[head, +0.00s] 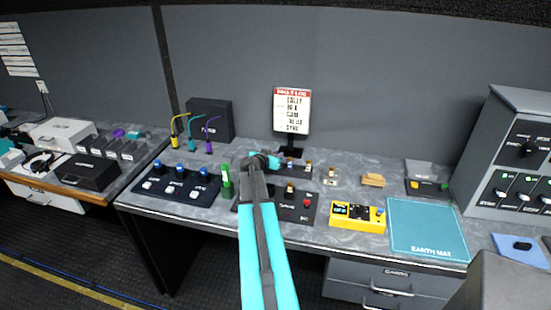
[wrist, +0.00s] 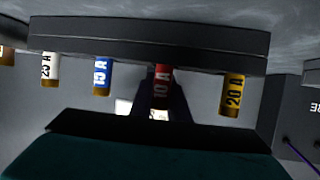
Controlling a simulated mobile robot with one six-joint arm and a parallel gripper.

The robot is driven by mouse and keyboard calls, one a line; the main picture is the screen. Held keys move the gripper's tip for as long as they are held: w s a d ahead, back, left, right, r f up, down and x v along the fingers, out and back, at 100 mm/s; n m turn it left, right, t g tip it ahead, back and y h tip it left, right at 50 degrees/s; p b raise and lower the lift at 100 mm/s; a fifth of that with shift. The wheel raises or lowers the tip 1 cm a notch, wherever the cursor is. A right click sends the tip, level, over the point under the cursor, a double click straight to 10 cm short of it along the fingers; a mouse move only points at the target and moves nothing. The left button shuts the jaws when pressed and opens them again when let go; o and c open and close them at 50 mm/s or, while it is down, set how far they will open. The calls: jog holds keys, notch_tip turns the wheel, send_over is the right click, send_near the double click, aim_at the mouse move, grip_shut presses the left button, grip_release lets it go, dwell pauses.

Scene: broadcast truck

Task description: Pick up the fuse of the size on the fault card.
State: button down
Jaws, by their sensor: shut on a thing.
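In the wrist view a dark fuse rack (wrist: 150,42) holds a row of fuses: a white 25 A fuse (wrist: 50,69), a blue 15 A fuse (wrist: 102,74), a red 10 A fuse (wrist: 161,73) and a yellow 20 A fuse (wrist: 232,92). Part of another fuse (wrist: 6,55) shows at the left edge. My gripper (wrist: 161,95) is shut on the red 10 A fuse, which is still at the rack. In the head view my arm hides much of the rack, and my gripper (head: 262,160) is at the back of the bench.
A board with a red heading (head: 292,110) stands behind the rack, its text too small to read surely. A yellow meter (head: 357,215), a teal earth mat (head: 428,228) and a dark panel with blue knobs (head: 178,185) lie on the bench.

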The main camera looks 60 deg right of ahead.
jog(key=shift+a+r+b, duration=0.1)
jog(key=shift+r+b, duration=0.8)
jog(key=shift+r, duration=0.7)
jog(key=s+a+b, duration=0.1)
jog(key=a, duration=0.3)
jog(key=s+a+b, duration=0.1)
jog(key=a+b, duration=0.1)
jog(key=a, duration=0.2)
jog(key=s+a+r+b, duration=0.1)
jog(key=s+a, duration=0.1)
jog(key=a, duration=0.3)
jog(key=shift+b, duration=0.3)
jog(key=shift+s+a+r+p, duration=0.2)
jog(key=shift+a+p, duration=0.35)
jog(key=shift+p, duration=0.6)
jog(key=shift+s+a+r+p, duration=0.15)
jog(key=shift+a+p, duration=0.35)
jog(key=shift+p, duration=0.65)
jog(key=shift+f, duration=0.15)
